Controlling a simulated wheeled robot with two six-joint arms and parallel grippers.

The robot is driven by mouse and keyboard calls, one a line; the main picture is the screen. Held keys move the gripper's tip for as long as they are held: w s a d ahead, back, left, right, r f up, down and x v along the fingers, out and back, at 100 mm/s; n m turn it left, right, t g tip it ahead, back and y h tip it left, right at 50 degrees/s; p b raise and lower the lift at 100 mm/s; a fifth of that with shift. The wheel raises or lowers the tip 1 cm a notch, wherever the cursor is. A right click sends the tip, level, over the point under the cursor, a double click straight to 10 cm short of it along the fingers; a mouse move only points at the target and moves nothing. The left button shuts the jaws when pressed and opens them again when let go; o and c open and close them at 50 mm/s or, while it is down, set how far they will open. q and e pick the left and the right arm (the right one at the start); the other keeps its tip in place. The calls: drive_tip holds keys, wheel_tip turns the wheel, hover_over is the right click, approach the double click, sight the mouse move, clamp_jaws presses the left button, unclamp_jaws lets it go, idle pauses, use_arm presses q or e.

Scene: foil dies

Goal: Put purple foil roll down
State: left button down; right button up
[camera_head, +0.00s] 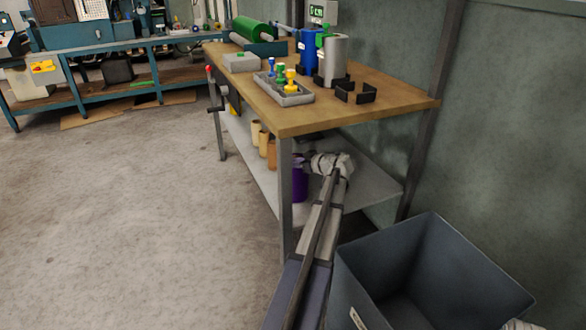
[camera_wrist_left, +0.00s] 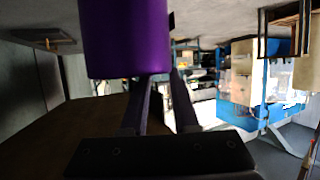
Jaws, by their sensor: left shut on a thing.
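The purple foil roll (camera_head: 299,184) is upright at the lower shelf (camera_head: 373,186) of the workbench, partly hidden by the bench leg and my arm. I cannot tell whether its base touches the shelf. My left gripper (camera_wrist_left: 157,80) is shut on the roll, which fills the upper middle of the left wrist view (camera_wrist_left: 125,38). In the head view my left arm reaches in under the benchtop, and its fingers are hard to make out.
Tan and orange rolls (camera_head: 263,143) stand farther back on the shelf. The benchtop (camera_head: 392,98) overhangs it and carries a small tray (camera_head: 291,99), a green roll (camera_head: 252,29), and blue and silver rolls. A grey bin (camera_head: 345,288) stands at front right. The left floor is clear.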

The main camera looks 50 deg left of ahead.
use_arm(q)
drive_tip(key=shift+r, duration=0.1)
drive_tip(key=c, duration=0.7)
unclamp_jaws()
drive_tip(key=shift+d+r+p, duration=0.2)
drive_tip(key=shift+d+p, duration=0.1)
drive_tip(key=shift+d, duration=0.05)
drive_tip(key=shift+p+v, duration=2.05)
drive_tip(key=shift+v, duration=3.55)
